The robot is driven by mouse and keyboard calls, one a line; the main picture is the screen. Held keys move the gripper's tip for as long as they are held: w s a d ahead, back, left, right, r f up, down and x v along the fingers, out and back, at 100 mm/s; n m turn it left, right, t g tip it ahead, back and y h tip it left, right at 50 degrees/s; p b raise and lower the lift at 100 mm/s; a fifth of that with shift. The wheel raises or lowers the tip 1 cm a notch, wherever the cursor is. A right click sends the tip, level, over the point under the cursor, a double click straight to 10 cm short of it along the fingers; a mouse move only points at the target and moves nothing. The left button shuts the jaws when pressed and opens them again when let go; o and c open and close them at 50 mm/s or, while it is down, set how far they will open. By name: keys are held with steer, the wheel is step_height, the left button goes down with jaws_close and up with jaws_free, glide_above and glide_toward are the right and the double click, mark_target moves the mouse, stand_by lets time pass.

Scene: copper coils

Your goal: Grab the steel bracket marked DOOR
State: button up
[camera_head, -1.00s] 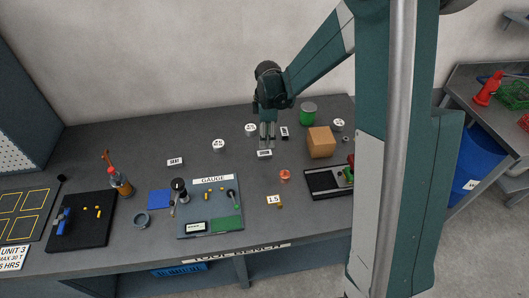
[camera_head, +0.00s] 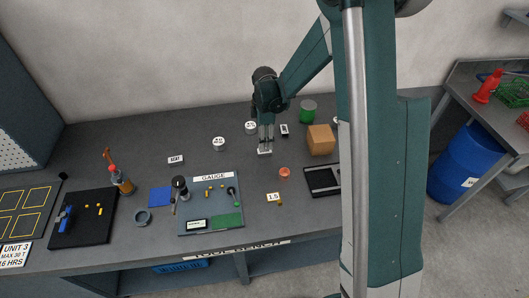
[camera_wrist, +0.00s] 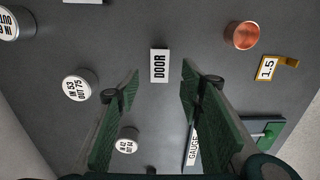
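The steel bracket marked DOOR (camera_wrist: 160,66) is a small pale block with its label facing up on the grey bench. In the wrist view it lies just beyond my gripper (camera_wrist: 160,72), between the lines of the two green fingers. The fingers are apart and nothing is held between them. In the head view my gripper (camera_head: 265,147) points down over the bracket (camera_head: 264,153), which is partly hidden by the fingertips. I cannot tell the exact height left between the fingertips and the bracket.
A similar block marked SEAT (camera_head: 176,160) lies to the left. Labelled round tins (camera_head: 219,144) stand behind and left. A cardboard-brown box (camera_head: 320,140) and green can (camera_head: 308,111) are to the right. A copper coil (camera_head: 284,173) and the gauge board (camera_head: 210,225) are nearer the front.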

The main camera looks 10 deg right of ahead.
mark_target(264, 152)
steer(key=shift+f, duration=0.6)
steer(key=shift+f, duration=2.6)
steer(key=c, duration=1)
